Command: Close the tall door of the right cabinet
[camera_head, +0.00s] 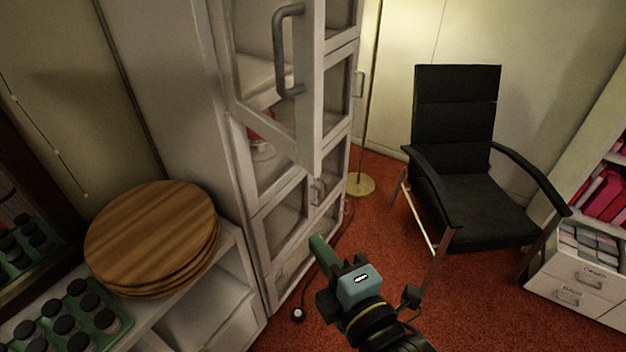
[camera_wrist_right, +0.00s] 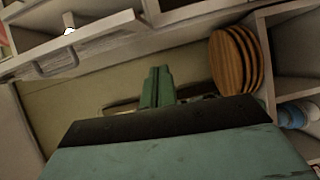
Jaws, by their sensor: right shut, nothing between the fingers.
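The white cabinet (camera_head: 178,75) stands in the middle of the head view. Its tall glass-paned door (camera_head: 310,95), with a grey handle (camera_head: 289,50), stands ajar, its lower corner jutting out from the cabinet front. A shelf and a red item (camera_head: 262,138) show behind it. My right gripper (camera_head: 318,243) is shut and empty, below the tall door and in front of the lower doors, apparently apart from them. Its closed fingers also show in the right wrist view (camera_wrist_right: 158,86), with a white front and a handle (camera_wrist_right: 55,66) at upper left. My left gripper is not in view.
Round wooden boards (camera_head: 150,235) and a green tray of dark-capped jars (camera_head: 75,322) rest on a low white shelf at left. A floor lamp base (camera_head: 359,186) and a black armchair (camera_head: 460,160) stand at right. Red carpet (camera_head: 385,240) is open between.

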